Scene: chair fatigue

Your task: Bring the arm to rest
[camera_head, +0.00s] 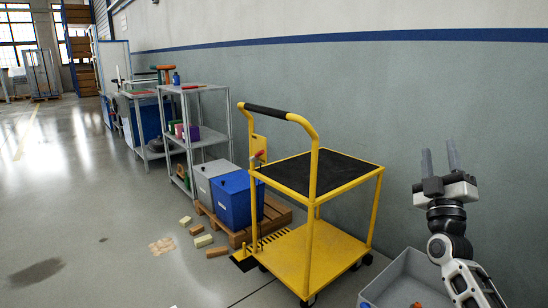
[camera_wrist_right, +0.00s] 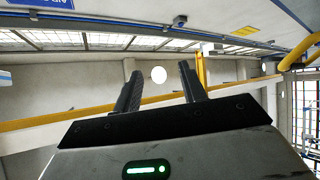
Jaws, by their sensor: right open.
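My right gripper (camera_head: 440,162) is raised at the right of the head view, with its two grey fingers pointing up. The fingers stand apart with nothing between them. The right wrist view also shows its open fingers (camera_wrist_right: 160,88), with only the far wall and roof windows behind them. My left gripper is in neither view.
A yellow trolley (camera_head: 330,248) with a black top shelf stands left of my right arm. A grey bin (camera_head: 400,283) sits on the floor below that arm. A blue box (camera_head: 232,200) stands on a pallet (camera_head: 275,215). Small blocks (camera_head: 204,241) lie on the floor. The left floor is mostly clear.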

